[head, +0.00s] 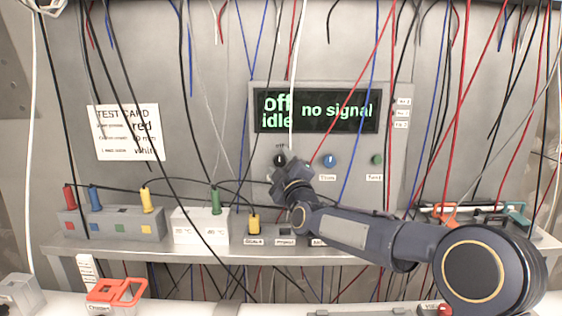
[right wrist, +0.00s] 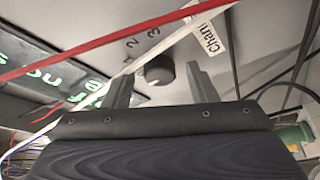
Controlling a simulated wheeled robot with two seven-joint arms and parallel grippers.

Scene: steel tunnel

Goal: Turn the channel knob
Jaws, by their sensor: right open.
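The channel knob (right wrist: 158,69) is a dark round knob in the right wrist view, with the numbers 1, 2, 3 and a partly cut-off "Chann" label beside it. In the head view a dark knob (head: 280,160) sits under an "off" mark on the grey panel (head: 346,190), partly behind my right gripper (head: 283,177). In the right wrist view my right gripper (right wrist: 158,78) is open, its two fingers apart with the knob between and beyond them; contact cannot be told. The display (head: 316,111) reads "off idle" and "no signal". My left gripper is not in view.
A blue knob (head: 329,160) and a green knob (head: 376,160) are further right on the panel. Many wires hang in front of it; a red wire (right wrist: 90,50) and a white one cross the wrist view. A shelf (head: 190,252) below holds a grey box (head: 125,225) with coloured plugs.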

